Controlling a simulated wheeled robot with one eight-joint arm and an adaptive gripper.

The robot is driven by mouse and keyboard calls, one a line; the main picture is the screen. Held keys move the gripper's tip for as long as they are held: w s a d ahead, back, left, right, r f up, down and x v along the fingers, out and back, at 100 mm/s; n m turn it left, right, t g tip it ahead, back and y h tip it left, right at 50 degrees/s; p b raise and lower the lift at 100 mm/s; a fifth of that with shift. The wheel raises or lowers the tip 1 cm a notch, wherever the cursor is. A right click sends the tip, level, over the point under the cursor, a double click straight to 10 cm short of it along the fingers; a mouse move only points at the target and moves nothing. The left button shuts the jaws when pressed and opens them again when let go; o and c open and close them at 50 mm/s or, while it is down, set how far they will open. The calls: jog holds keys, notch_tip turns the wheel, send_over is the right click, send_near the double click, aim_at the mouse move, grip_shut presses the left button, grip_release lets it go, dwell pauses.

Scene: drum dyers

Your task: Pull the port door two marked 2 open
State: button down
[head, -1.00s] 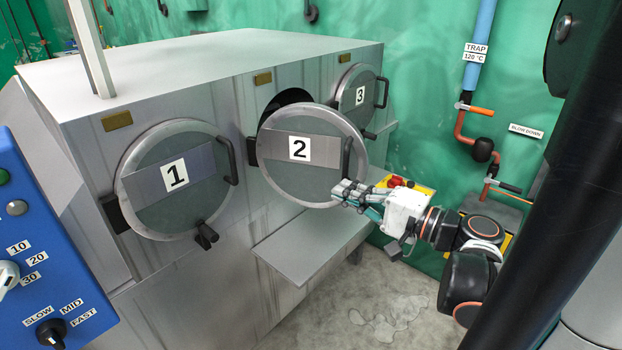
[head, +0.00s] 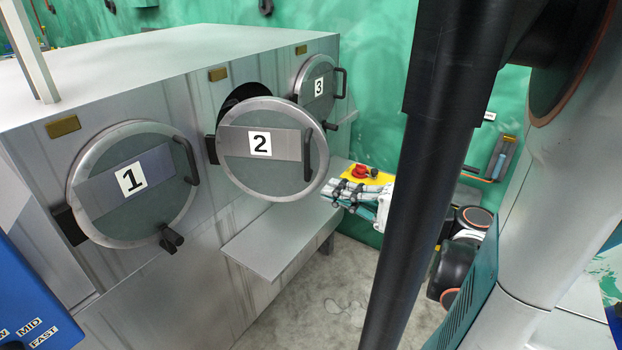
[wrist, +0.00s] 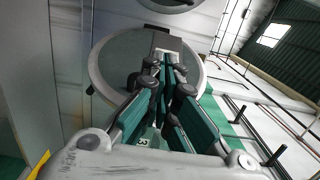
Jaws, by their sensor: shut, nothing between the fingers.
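Port door two (head: 262,175) is a round grey door with a steel rim and a white plate marked 2 (head: 260,144). It stands partly open, swung out on its left side, with the dark port (head: 248,92) showing behind its upper left. Its dark upright handle (head: 308,155) is near the right edge. My gripper (head: 334,192) is shut and empty by the door's lower right rim, below and right of the handle. In the wrist view my shut fingers (wrist: 168,68) point at a round door's face (wrist: 120,65); whether they touch it I cannot tell.
Door 1 (head: 130,210) and door 3 (head: 318,98) are shut on either side. A grey shelf (head: 270,245) juts out below door two. A yellow box with a red button (head: 360,172) stands behind my gripper. A blue control panel (head: 30,320) is at lower left.

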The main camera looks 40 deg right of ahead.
jog(key=v, duration=0.6)
jog(key=w+d+f, duration=0.2)
jog(key=w+d, duration=0.3)
jog(key=d, duration=0.3)
jog(key=w+d+f, duration=0.1)
jog(key=w+d, duration=0.4)
jog(key=d, duration=0.3)
jog(key=b+x, duration=0.3)
jog(key=x, duration=0.8)
jog(key=shift+s+a+f, duration=0.1)
jog(key=shift+s+a, duration=0.5)
jog(key=shift+s, duration=0.25)
jog(key=shift+s+a, duration=0.6)
jog(key=shift+s, duration=0.2)
jog(key=s+a+m+h, duration=0.1)
jog(key=s+a+h, duration=0.1)
jog(key=s+a, duration=0.3)
jog(key=shift+a+t, duration=0.35)
jog(key=shift+t, duration=0.05)
